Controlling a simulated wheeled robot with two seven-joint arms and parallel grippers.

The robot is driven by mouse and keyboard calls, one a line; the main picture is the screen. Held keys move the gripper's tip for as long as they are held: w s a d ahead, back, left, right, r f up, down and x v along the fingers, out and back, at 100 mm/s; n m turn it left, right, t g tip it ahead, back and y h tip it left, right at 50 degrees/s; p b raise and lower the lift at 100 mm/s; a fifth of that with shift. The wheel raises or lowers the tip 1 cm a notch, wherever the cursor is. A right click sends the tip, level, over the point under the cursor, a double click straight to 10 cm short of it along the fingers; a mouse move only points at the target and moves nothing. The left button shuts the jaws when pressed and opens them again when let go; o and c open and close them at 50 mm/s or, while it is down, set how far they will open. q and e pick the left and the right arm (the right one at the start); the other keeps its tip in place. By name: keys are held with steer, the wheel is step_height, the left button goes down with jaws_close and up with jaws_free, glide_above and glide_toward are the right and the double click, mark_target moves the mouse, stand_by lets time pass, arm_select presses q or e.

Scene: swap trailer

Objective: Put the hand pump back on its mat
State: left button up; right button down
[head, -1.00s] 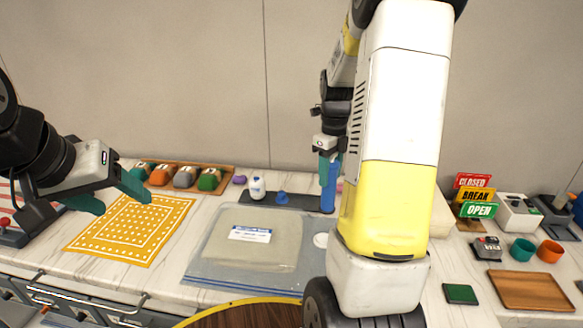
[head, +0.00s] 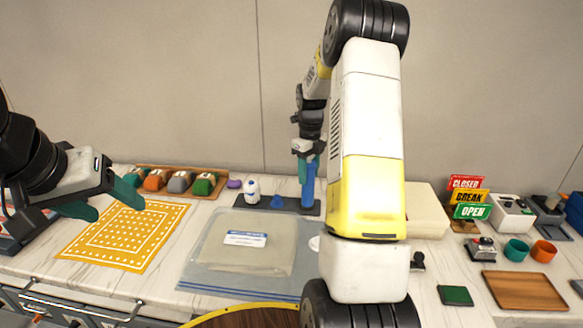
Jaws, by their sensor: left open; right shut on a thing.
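The blue hand pump (head: 309,186) stands upright at the right end of a dark mat (head: 292,205) near the back of the counter. My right gripper (head: 305,170) is shut on the pump from above. Its base appears to meet the mat, but I cannot tell whether it rests there. A white bottle (head: 252,190) and a small blue piece (head: 277,202) are on the mat to the left. My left gripper (head: 118,203) is open and empty over the yellow patterned mat at the left.
A clear bag with a labelled package (head: 245,255) lies in front of the dark mat. A wooden rack (head: 222,184) with several coloured pieces is at the back left. Signs (head: 470,198), cups (head: 517,250) and a wooden tray (head: 525,290) are at the right. My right arm blocks the middle.

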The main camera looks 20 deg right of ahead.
steer(key=shift+f, duration=0.15)
steer(key=c, duration=0.8)
jaws_free()
step_height(320, 180, up, 12)
steer(key=shift+r, duration=0.1)
steer(key=s+a+r+n+t+y, duration=0.1)
steer(key=s+a+r+n+t, duration=0.2)
steer(key=s+a+r+n, duration=0.8)
steer(key=s+a+f+n+t, duration=0.1)
steer(key=s+a+n, duration=0.1)
steer(key=s+n, duration=0.6)
steer(key=s+a+f+n+t+y, duration=0.1)
steer(key=s+a+f+n+t, duration=0.1)
steer(key=s+n, duration=0.7)
steer(key=a+n, duration=0.1)
steer(key=n, duration=0.2)
steer(key=shift+a+f, duration=0.3)
steer(key=shift+a, duration=0.05)
